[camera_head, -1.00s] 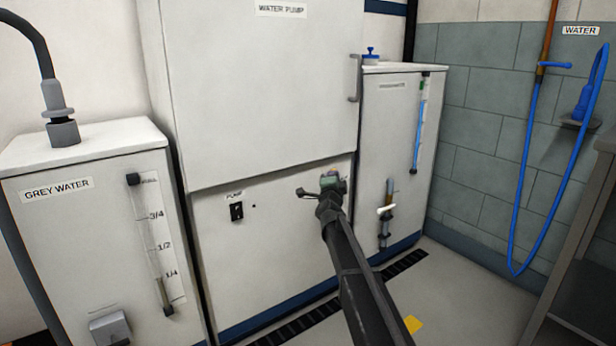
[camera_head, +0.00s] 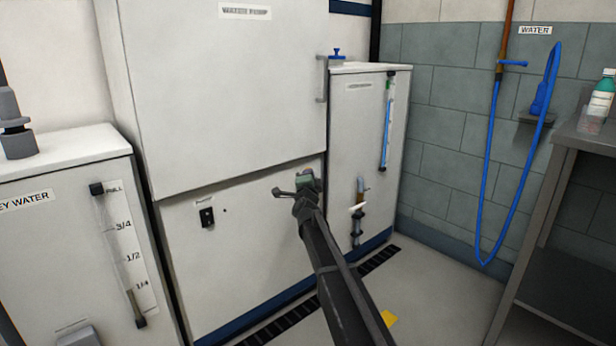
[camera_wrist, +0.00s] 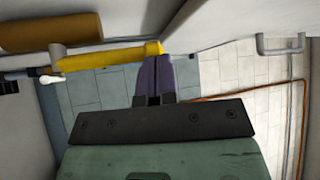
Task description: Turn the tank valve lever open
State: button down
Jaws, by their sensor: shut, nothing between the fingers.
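The white tank (camera_head: 342,110) stands at the back, right of the large cabinet. Low on its front is the valve, with a short white lever (camera_head: 357,208) jutting out sideways below a brass-coloured pipe (camera_head: 362,187). My gripper (camera_head: 306,180) is left of the valve in the head view, apart from the lever in the picture; the depth gap is unclear. In the wrist view my shut, empty fingers (camera_wrist: 153,78) are near the end of a yellow bar (camera_wrist: 110,57). A white tip (camera_wrist: 50,78), perhaps the lever, shows farther left there, away from the fingers.
The large white cabinet (camera_head: 225,90) with a pump switch (camera_head: 207,216) is on the left. The grey water tank (camera_head: 75,155) is at far left. A blue hose (camera_head: 488,150) hangs on the tiled wall. A grey table (camera_head: 565,160) stands at right.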

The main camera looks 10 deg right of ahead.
jog(key=s+a, duration=0.2)
jog(key=s, duration=1.2)
jog(key=s+a+f+n+g+y, duration=0.3)
jog(key=a+f+n+g+y, duration=0.1)
jog(key=a+f+n+y, duration=0.3)
jog(key=s+d+f+n+g+p, duration=0.1)
jog(key=s+f+n+g, duration=0.25)
jog(key=s, duration=0.25)
jog(key=s+f+n+g+p, duration=0.1)
jog(key=s+f+n+g, duration=0.25)
jog(key=s+g, duration=0.2)
jog(key=s+d+n+g+h+p, duration=0.25)
jog(key=s+d, duration=0.25)
jog(key=s, duration=0.5)
jog(key=s+d+n+g+h+p, duration=0.15)
jog(key=s+d+g, duration=0.3)
jog(key=s, duration=0.55)
jog(key=s+d+r+m+p, duration=0.1)
jog(key=s+d+r+p, duration=0.25)
jog(key=s+p, duration=0.2)
notch_tip(320, 180, up, 36)
jog(key=w+d+p, duration=0.1)
jog(key=p, duration=3.5)
jog(key=shift+r+g, duration=0.25)
jog(key=shift+g, duration=0.05)
